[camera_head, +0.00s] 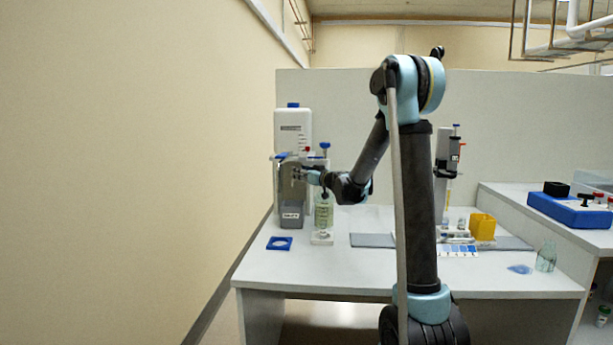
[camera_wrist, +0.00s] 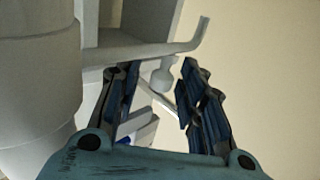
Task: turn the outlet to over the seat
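A white dispenser unit (camera_head: 293,130) with a blue cap stands at the left end of the bench. In the wrist view a pale spout-like arm (camera_wrist: 150,50) with a bent end, probably the outlet, crosses just beyond my fingertips. My gripper (camera_head: 303,175) is at the front of the unit; in the wrist view its fingers (camera_wrist: 158,72) are spread apart. A small pale knob (camera_wrist: 162,77) shows in the gap, with no clear contact. A clear greenish bottle (camera_head: 323,212) stands upright on a small white block (camera_head: 321,238). I cannot tell whether this block is the seat.
A grey mat (camera_head: 373,240) lies right of the bottle. Farther right are a yellow box (camera_head: 482,226) and a clear flask (camera_head: 546,256). The front middle of the bench is clear.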

